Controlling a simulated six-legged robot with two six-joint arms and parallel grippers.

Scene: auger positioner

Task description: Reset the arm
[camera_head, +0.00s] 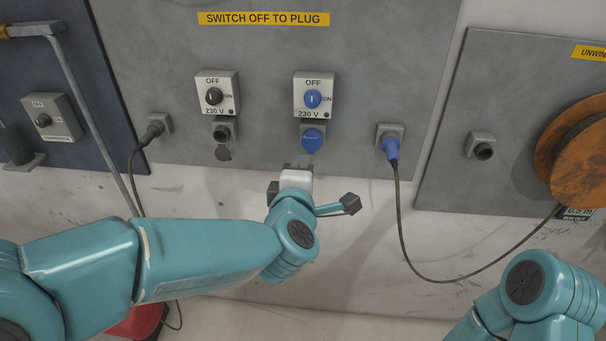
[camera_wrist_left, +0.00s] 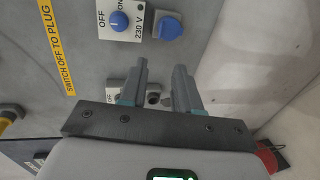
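My left arm reaches in from the left in the head view, and its gripper (camera_head: 297,165) is in front of the grey panel, just below the blue-capped socket (camera_head: 312,138). In the left wrist view the two fingers of this gripper (camera_wrist_left: 160,85) stand apart with nothing between them. The blue-capped socket (camera_wrist_left: 170,28) is beyond the fingertips there, apart from them. Part of my right arm shows at the bottom right of the head view; its gripper is out of the picture.
The grey panel (camera_head: 260,60) carries a black-knob switch (camera_head: 214,97) and a blue-knob switch (camera_head: 313,97). A blue plug (camera_head: 391,148) sits in the right socket, its cable (camera_head: 402,235) hanging in a loop to the right. An orange reel (camera_head: 580,155) is at far right.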

